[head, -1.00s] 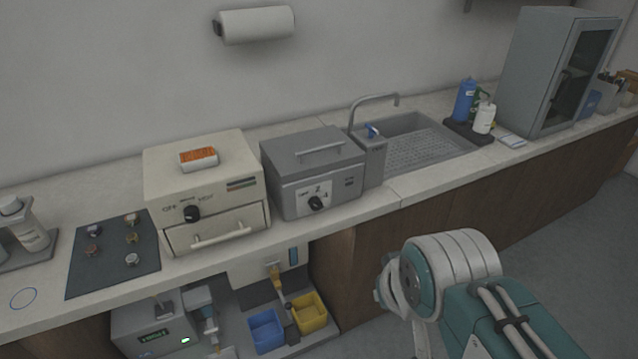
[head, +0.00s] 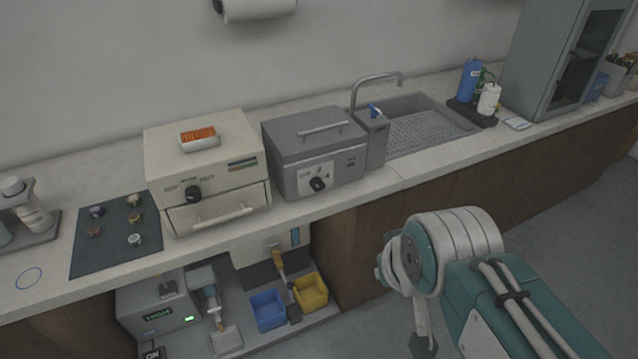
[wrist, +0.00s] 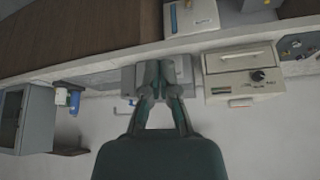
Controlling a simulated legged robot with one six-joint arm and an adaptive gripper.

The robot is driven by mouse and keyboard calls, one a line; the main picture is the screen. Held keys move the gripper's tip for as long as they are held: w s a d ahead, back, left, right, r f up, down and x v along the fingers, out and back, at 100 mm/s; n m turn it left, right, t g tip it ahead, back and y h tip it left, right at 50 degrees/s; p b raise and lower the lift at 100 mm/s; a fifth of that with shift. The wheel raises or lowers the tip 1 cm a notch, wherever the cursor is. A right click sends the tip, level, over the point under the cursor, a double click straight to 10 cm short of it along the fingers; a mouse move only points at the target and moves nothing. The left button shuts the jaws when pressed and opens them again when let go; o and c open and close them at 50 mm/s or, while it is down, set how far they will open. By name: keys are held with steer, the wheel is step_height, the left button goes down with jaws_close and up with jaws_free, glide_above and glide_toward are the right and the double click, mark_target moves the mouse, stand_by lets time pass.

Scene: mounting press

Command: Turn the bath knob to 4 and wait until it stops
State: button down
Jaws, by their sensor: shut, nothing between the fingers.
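The bath is a grey metal box (head: 315,146) with a lidded top and a bar handle, standing on the counter left of the sink in the head view. Its black knob (head: 318,184) sits on a pale dial plate on the front; the marks are too small to read its setting. In the wrist view, which is upside down, my gripper (wrist: 157,66) is shut and empty. It points toward the bath (wrist: 130,83) and hides most of it, including the knob. In the head view my arm is at the lower right, apart from the bath.
A cream oven (head: 207,172) with its own black knob stands left of the bath. The sink (head: 425,130) and bottles (head: 470,80) are to the right. A dark mat with samples (head: 100,240) lies at left. Blue and yellow bins (head: 268,309) stand below the counter. Floor at right is clear.

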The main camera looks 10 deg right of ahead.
stand_by(0.4)
steer(key=c, duration=1)
jaws_free()
steer(key=o, duration=0.8)
steer(key=w, duration=0.3)
steer(key=shift+w+d+f+t, duration=0.1)
steer(key=shift+d+f+t, duration=0.1)
steer(key=shift+t, duration=0.1)
steer(key=w+d+f+t, duration=0.2)
steer(key=w+f+t, duration=0.1)
steer(key=w, duration=1)
steer(key=n+t+y, duration=0.1)
steer(key=n+t, duration=0.1)
steer(key=t, duration=0.3)
glide_toward(319, 187)
steer(key=s+d+r, duration=0.2)
steer(key=d+r, duration=0.2)
steer(key=r, duration=0.1)
step_height(319, 187, down, 8)
steer(key=w+a+t+y, duration=0.1)
steer(key=a+t+y, duration=0.1)
steer(key=t+y, duration=0.15)
steer(key=x, duration=1.1)
steer(key=shift+f, duration=0.35)
steer(key=c, duration=1.2)
